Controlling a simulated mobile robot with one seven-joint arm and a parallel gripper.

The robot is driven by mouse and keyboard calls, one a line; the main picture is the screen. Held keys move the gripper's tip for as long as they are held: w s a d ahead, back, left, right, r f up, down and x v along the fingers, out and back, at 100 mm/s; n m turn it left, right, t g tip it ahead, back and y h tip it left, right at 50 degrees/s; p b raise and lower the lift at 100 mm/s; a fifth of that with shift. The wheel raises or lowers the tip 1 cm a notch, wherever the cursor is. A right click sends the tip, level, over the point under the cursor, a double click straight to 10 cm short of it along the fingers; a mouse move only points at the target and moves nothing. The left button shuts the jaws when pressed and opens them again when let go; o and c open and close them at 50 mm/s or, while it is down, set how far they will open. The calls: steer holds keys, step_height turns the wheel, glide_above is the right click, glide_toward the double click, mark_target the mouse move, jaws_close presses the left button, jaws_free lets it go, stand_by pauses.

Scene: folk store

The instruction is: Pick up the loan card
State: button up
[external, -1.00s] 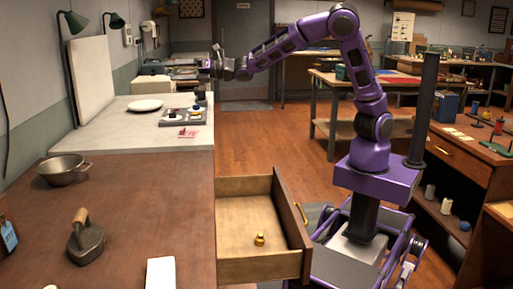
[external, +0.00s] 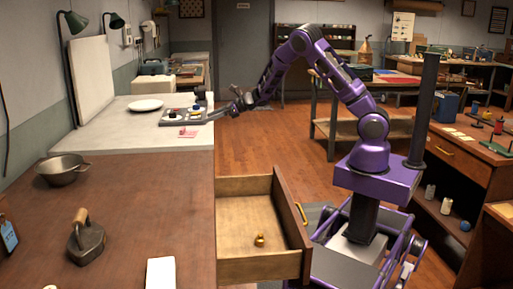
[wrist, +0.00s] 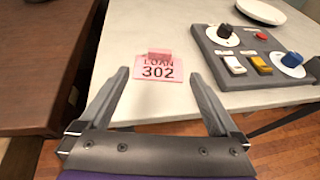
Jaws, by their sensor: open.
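The loan card (wrist: 158,70) is a small pink card printed "LOAN 302", with a raised pink tab at its back edge. It lies on the white table near its front edge, and it also shows in the external view (external: 188,132). My gripper (wrist: 165,72) is open and empty. In the wrist view its two fingers point toward the card, one to each side, and the card shows between and beyond the tips. In the external view my gripper (external: 222,112) is at the right edge of the white table, to the right of the card.
A grey control panel (wrist: 240,73) with knobs and coloured switches stands right of the card. A white plate (external: 145,105) lies farther back. A wooden counter (external: 120,215) adjoins the white table (external: 125,135). An open drawer (external: 245,235) holds a small brass weight (external: 259,240).

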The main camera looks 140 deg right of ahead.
glide_toward(182, 128)
steer(key=x, duration=0.4)
steer(key=shift+w, duration=0.25)
steer(key=shift+p+x, duration=0.3)
steer(key=shift+x, duration=2.4)
steer(key=shift+f, duration=0.15)
steer(key=c, duration=1.4)
